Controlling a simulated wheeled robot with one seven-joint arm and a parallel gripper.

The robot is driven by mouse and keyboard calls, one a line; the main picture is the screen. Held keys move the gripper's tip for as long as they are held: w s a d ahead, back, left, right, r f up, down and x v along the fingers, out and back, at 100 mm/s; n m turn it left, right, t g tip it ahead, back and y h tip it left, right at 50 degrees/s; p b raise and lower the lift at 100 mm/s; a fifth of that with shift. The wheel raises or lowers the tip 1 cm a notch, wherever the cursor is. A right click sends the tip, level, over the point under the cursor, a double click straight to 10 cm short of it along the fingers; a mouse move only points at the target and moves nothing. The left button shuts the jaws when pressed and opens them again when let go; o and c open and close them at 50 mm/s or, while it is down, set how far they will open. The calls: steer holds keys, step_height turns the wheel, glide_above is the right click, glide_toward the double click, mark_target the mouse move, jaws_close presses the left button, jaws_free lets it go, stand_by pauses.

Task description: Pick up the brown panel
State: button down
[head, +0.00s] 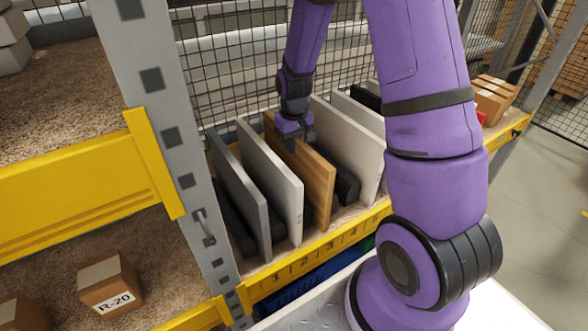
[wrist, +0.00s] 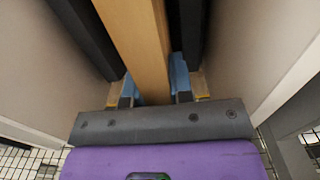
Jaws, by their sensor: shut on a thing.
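The brown panel (head: 318,183) stands upright on its edge in a row of panels on the rack shelf in the head view. My gripper (head: 294,138) is over its top edge, toward the back. In the wrist view the brown panel (wrist: 138,45) runs between the two fingers of my gripper (wrist: 153,92), which are shut on it. The fingertips are partly hidden by the panel and the gripper body.
A white panel (head: 271,183) and a grey panel (head: 240,190) stand to its left. A light panel (head: 352,155) stands to its right, with black dividers between. A yellow shelf beam (head: 310,246) runs in front, a grey post (head: 165,120) at left, wire mesh behind.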

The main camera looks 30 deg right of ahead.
stand_by(0.6)
step_height(320, 180, up, 18)
stand_by(0.5)
steer(key=shift+s+d, duration=0.1)
steer(key=shift+d, duration=0.05)
